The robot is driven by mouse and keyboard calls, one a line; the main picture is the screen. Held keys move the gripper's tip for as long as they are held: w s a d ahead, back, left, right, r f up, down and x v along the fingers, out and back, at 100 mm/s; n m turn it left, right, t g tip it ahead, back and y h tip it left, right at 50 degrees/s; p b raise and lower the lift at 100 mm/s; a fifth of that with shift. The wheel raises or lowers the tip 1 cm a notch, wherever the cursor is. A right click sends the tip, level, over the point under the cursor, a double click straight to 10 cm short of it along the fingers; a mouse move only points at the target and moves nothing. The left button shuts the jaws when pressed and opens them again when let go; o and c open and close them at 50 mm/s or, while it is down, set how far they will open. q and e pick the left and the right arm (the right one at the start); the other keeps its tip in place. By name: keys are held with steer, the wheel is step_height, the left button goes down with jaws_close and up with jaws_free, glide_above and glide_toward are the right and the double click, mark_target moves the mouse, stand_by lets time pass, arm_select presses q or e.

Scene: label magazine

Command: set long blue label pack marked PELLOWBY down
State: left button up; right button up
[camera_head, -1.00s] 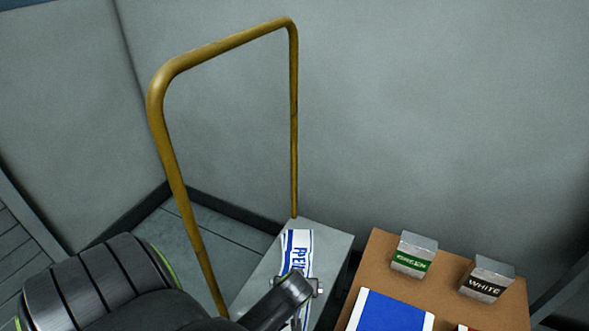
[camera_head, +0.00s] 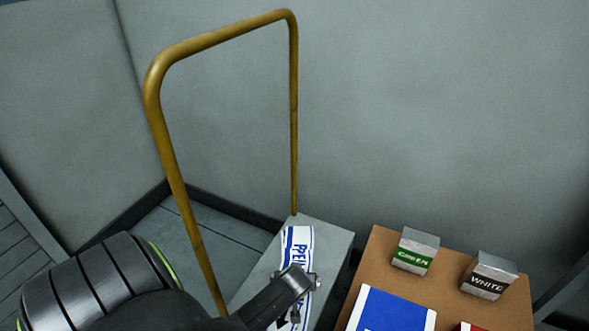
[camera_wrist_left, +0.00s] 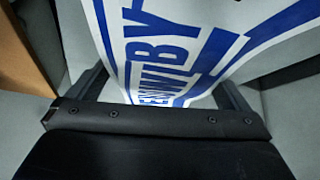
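The long blue-and-white PELLOWBY label pack (camera_head: 298,243) lies lengthwise over a grey platform (camera_head: 332,240); only part of its lettering shows. In the left wrist view the pack (camera_wrist_left: 165,45) fills the upper middle, its lettering running between my left gripper's two fingers (camera_wrist_left: 165,82). In the head view my left gripper (camera_head: 298,280) is over the near part of the pack and hides some of it. Pale gaps show beside the pack near the finger bases, but the tips meet its outline, so I cannot tell whether they grip it. My right gripper is not in view.
A brass-coloured hoop handle (camera_head: 294,120) rises behind and left of the platform. To the right, a brown board (camera_head: 390,250) carries blocks marked GREEN (camera_head: 415,255) and WHITE (camera_head: 490,280), plus a blue pack (camera_head: 390,312) and a red one (camera_head: 468,327). A grey wall stands behind.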

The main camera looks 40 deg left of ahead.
arm_select(q)
steer(key=c, duration=1)
steer(key=shift+c, duration=1.3)
steer(key=shift+r, duration=0.1)
